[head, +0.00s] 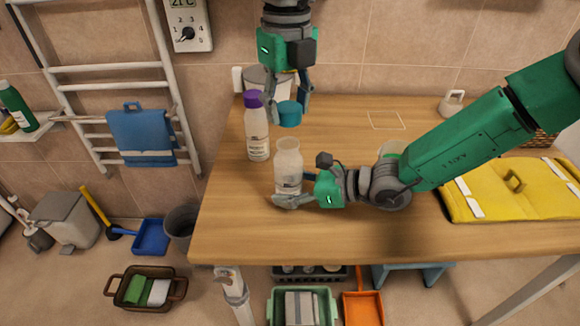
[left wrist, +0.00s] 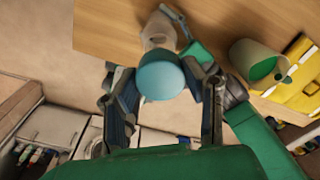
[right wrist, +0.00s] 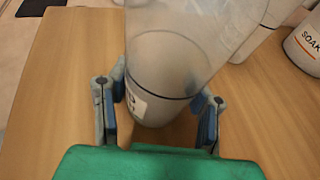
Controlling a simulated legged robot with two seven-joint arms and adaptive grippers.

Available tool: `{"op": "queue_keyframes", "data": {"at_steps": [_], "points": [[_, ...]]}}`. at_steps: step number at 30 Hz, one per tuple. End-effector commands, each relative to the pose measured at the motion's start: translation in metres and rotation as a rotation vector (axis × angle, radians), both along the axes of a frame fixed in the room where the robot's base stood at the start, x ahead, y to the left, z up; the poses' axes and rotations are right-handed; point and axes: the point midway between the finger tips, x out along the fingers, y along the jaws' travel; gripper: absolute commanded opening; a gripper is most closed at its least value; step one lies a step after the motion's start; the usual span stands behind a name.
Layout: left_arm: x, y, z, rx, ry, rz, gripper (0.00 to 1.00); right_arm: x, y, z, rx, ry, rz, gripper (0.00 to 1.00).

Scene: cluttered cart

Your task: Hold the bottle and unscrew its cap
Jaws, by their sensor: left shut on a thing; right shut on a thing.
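The bottle (head: 288,163) is translucent, pale and upright on the wooden table, its mouth uncovered. My right gripper (head: 291,190) is shut on its lower part; in the right wrist view the fingers sit on both sides of the bottle (right wrist: 165,85). The teal cap (head: 289,116) is held in my left gripper (head: 289,106), above the bottle and apart from its mouth. In the left wrist view the cap (left wrist: 160,76) sits between the two fingers, with the bottle's mouth (left wrist: 158,32) beyond it.
A white bottle with a purple cap (head: 257,135) stands close left of the held bottle. A tub with green inside (left wrist: 255,65) stands right, partly behind my right arm. A yellow case (head: 520,195) lies at the table's right. The front middle of the table is clear.

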Motion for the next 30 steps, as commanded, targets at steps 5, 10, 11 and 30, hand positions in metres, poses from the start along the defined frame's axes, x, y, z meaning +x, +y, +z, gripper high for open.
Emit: {"op": "queue_keyframes", "data": {"at_steps": [5,10,11,30], "points": [[0.0004,0.0003,0.0062,0.0,0.0,0.001,0.1,0.0002,0.0,0.0001,0.0,0.0,0.0,0.05],[0.0003,0.0003,0.0059,0.0,0.0,0.001,0.1,0.0001,0.0001,0.0001,0.0,0.0,0.0,0.64],[0.0003,0.0003,0.0059,0.0,0.0,0.001,0.1,0.0001,0.0,0.0001,0.0,0.0,0.0,0.7],[0.0002,0.0002,0.0056,0.0,0.0,0.001,0.1,0.0,0.0001,0.0,0.0,0.0,0.0,0.91]]}}
